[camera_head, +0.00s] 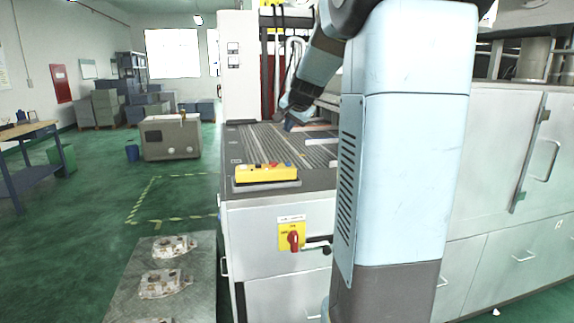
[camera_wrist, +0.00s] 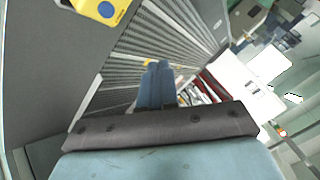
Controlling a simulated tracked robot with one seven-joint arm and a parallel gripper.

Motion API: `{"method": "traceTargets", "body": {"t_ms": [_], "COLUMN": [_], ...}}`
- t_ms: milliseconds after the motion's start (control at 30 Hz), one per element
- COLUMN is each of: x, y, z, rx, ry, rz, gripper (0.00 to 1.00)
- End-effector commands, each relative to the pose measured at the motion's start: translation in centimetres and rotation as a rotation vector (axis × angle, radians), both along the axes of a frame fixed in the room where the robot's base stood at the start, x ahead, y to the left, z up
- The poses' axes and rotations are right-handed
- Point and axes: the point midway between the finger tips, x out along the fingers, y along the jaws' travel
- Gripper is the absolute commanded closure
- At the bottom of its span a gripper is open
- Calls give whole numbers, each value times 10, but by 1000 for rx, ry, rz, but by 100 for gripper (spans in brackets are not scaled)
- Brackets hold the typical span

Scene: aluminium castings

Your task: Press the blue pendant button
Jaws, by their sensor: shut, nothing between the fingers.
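The yellow pendant (camera_head: 262,175) lies on a grey holder at the front left of the machine's top in the head view. Small buttons show on its upper face, one of them red; they are too small to tell well there. In the wrist view, the end of the pendant (camera_wrist: 122,7) shows at the top edge with its round blue button (camera_wrist: 106,9); the rest is cut off. My gripper (camera_head: 288,126) is above the ribbed bed, behind the pendant and apart from it. In the wrist view, its blue fingers (camera_wrist: 157,68) are together and empty, pointing away from the button.
The ribbed machine bed (camera_head: 262,143) lies behind the pendant. A red rotary switch (camera_head: 293,240) sits on the front panel below it. Several castings lie on a grey surface (camera_head: 202,290) at lower left. Green floor is open to the left.

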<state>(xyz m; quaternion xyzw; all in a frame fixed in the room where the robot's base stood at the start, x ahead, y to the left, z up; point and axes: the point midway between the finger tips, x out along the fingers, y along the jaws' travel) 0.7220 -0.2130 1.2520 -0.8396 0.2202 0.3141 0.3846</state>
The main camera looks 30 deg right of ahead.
Motion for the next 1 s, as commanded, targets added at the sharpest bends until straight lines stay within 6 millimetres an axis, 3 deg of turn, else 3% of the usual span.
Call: {"method": "traceTargets", "body": {"t_ms": [700,1000], "x": [0,0], "y": [0,-1], "z": [-74,-86], "rx": [1,-1], "ry": [1,0], "rz": [1,-1], "gripper": [100,100]}}
